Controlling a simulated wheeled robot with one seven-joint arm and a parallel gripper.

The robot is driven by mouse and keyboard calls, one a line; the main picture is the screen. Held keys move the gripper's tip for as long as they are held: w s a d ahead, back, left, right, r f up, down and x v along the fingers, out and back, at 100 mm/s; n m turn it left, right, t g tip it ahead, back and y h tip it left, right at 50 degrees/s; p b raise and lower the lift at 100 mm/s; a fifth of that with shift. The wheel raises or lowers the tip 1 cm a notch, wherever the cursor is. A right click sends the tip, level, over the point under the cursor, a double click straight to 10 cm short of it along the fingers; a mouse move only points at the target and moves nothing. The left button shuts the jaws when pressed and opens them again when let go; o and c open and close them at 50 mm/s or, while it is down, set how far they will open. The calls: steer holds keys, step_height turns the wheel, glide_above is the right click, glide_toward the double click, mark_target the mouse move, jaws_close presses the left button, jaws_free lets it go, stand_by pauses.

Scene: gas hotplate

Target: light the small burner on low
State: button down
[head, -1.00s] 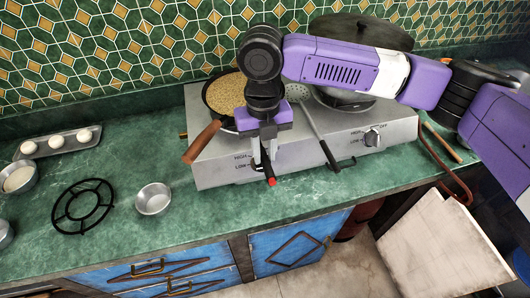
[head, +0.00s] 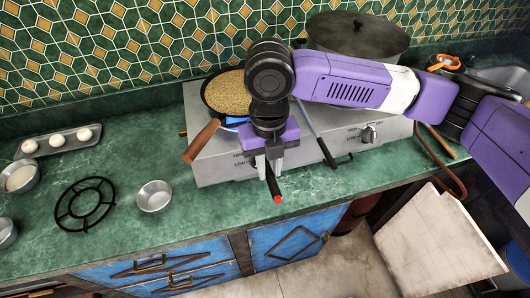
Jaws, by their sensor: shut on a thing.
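The grey gas hotplate (head: 215,172) stands on the green counter. A pan with a wooden handle (head: 203,140) and a tan, grainy content (head: 228,93) sits over its left burner. Bright blue, looking like flame, shows at the pan's front right edge (head: 235,120). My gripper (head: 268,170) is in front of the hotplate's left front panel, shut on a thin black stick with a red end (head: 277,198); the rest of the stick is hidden. HIGH and LOW marks show left of the gripper; the left knob is hidden behind it. The right knob (head: 368,134) is in view.
A large dark pot (head: 358,35) stands at the right rear. A utensil with a black handle (head: 328,155) lies across the hotplate. A black trivet (head: 84,203) and a small metal bowl (head: 154,196) are on the counter at left. The counter front between bowl and hotplate is clear.

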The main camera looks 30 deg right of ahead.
steer(key=s+a+r+p, duration=0.1)
steer(key=s+a, duration=0.3)
steer(key=s, duration=0.8)
